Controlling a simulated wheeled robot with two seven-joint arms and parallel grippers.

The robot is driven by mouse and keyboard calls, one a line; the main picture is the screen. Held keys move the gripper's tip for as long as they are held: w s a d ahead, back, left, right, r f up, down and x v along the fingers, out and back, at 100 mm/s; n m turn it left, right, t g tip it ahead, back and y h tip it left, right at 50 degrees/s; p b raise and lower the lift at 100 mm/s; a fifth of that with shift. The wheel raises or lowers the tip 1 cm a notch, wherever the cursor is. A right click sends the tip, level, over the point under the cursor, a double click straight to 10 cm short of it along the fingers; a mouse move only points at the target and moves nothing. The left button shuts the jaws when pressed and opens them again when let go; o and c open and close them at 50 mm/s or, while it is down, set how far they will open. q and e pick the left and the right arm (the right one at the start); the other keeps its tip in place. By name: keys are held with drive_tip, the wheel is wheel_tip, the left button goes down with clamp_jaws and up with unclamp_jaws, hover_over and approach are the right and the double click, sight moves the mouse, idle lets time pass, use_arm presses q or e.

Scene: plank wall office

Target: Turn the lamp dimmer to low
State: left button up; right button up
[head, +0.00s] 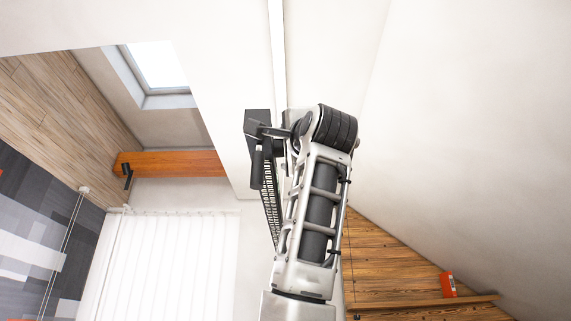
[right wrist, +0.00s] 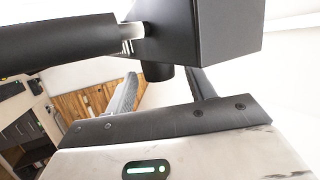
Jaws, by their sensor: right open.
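A dark box-shaped fitting (head: 256,118), which looks like the lamp's body, shows left of my right wrist in the head view. It fills the top of the right wrist view (right wrist: 205,45). A short dark round knob (right wrist: 158,73) sticks out under it, and a thick dark tube (right wrist: 55,45) joins it from the left through a light metal piece. My right gripper (right wrist: 160,82) is open, with one finger on each side of the knob in that view; whether either touches it I cannot tell. The knob's setting is not readable. My left gripper is not in view.
Plain pale walls surround the fitting, and a white strip (head: 277,45) runs above it in the head view. An orange-brown wooden beam (head: 175,163) lies to the left. A wooden shelf (head: 425,303) with a red object (head: 448,284) is at the lower right.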

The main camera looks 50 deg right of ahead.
drive_tip(key=c, duration=1)
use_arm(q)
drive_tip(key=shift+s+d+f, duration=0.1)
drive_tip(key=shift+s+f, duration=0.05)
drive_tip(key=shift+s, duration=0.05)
use_arm(e)
drive_tip(key=shift+o, duration=0.2)
